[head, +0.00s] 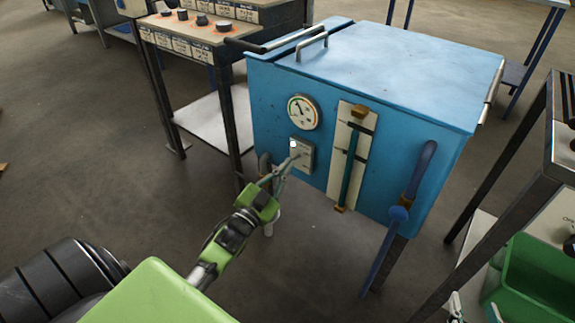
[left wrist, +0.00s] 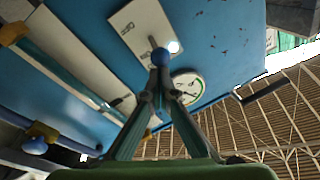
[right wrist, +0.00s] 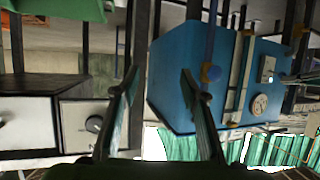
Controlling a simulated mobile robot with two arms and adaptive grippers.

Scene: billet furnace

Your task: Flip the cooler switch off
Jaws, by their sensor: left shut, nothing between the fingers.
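The cooler is a blue box (head: 375,75) on legs. Its front carries a pale switch plate (head: 302,153) with a bright white spot, below a round gauge (head: 304,112). My left gripper (head: 285,169) is shut and empty, its fingertips at the plate's lower part. In the left wrist view the plate (left wrist: 138,27) lies beyond the closed fingertips (left wrist: 160,80), with a small blue round knob (left wrist: 160,56) right at the tips. I cannot tell whether they touch it. My right gripper (right wrist: 160,82) is open and empty; the cooler (right wrist: 185,75) shows beyond it.
Right of the plate are a sight-glass panel (head: 349,155) and a blue valve handle (head: 420,170). A green bin (head: 530,275) and dark frame are at right.

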